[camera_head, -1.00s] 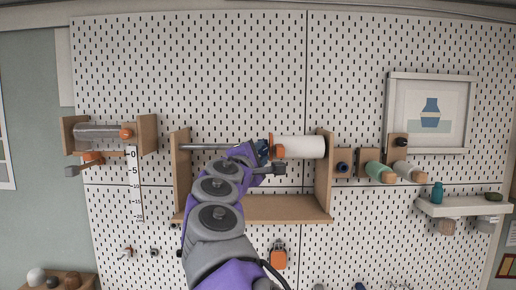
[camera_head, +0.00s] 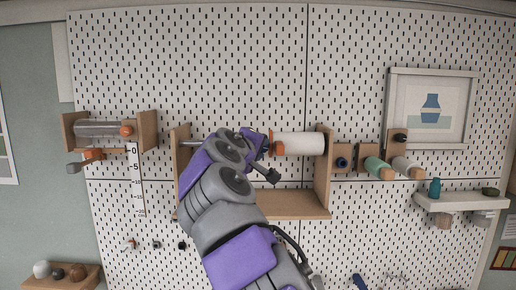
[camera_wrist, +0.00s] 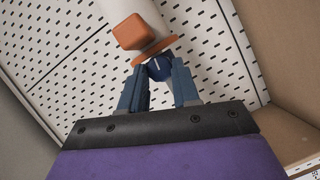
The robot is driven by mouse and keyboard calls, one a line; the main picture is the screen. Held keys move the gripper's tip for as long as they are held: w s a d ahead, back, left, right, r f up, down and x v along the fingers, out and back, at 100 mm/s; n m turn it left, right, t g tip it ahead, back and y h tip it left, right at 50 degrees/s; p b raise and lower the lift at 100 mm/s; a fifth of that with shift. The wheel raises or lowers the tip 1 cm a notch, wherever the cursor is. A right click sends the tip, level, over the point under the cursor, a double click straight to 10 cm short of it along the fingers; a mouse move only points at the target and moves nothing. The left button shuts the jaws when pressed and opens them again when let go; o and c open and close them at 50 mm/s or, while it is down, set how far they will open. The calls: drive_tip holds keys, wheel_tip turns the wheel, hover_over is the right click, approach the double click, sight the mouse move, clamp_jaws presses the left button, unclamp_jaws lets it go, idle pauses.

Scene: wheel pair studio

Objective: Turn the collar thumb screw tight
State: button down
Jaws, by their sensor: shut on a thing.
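The white roll (camera_head: 300,144) lies level on a rod (camera_head: 188,143) in the wooden bracket. An orange collar (camera_head: 274,145) sits at the roll's left end. In the wrist view the collar (camera_wrist: 157,50) shows as an orange disc with a block on it, beside the white roll (camera_wrist: 150,12). The dark blue thumb screw (camera_wrist: 159,68) with a white mark is next to the collar. My gripper (camera_wrist: 158,80) is shut on the screw, a finger on each side. In the head view my gripper (camera_head: 262,147) is at the collar, its fingers mostly hidden.
The wooden bracket's right wall (camera_head: 324,165) and shelf (camera_head: 290,205) stand close to my arm. To the right are a green roll (camera_head: 378,168), a framed picture (camera_head: 430,110) and a white shelf (camera_head: 462,201). A clear tube (camera_head: 97,129) and white scale (camera_head: 136,180) are at left.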

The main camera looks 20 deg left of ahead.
drive_tip(key=shift+w+f, duration=0.15)
drive_tip(key=shift+f, duration=0.35)
drive_tip(key=c, duration=1.2)
unclamp_jaws()
drive_tip(key=shift+o, duration=0.5)
drive_tip(key=shift+r, duration=0.15)
drive_tip(key=shift+r, duration=0.15)
drive_tip(key=s+a+r+b, duration=0.2)
drive_tip(key=s, duration=1.5)
drive_tip(key=shift+r, duration=0.25)
